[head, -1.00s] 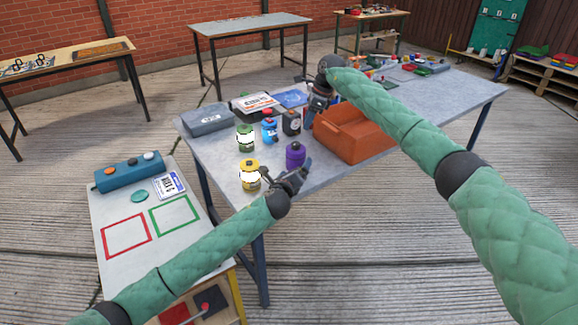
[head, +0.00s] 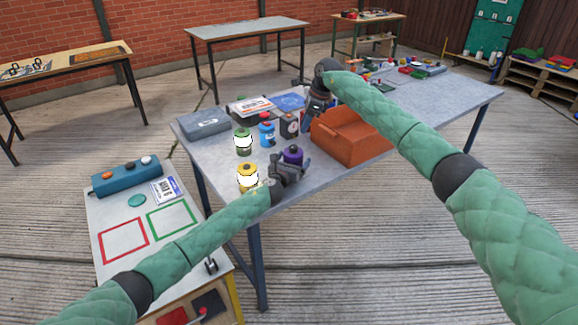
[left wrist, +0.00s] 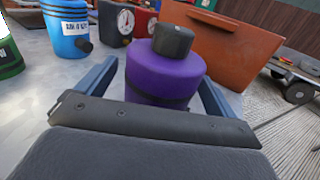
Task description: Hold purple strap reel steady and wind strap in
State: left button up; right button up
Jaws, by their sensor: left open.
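The purple strap reel (head: 293,154), with a dark knob on top, stands upright near the front edge of the grey table (head: 225,160). It also shows large in the left wrist view (left wrist: 165,75). My left gripper (head: 290,168) is open at the reel; in the left wrist view its blue-grey fingers (left wrist: 157,85) lie on either side of the reel's lower body. I cannot tell whether they touch it. The strap is not clearly visible. My right gripper (head: 308,108) is at the orange bin's left back corner, too small and dark to read its jaws.
Yellow (head: 247,178), green (head: 243,142) and blue (head: 267,133) containers stand left of the purple reel. A black device with a dial (head: 289,125) stands behind it. The orange bin (head: 350,138) is close on the right. The table's right front is clear.

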pick_arm(q)
jog(key=shift+x, duration=1.05)
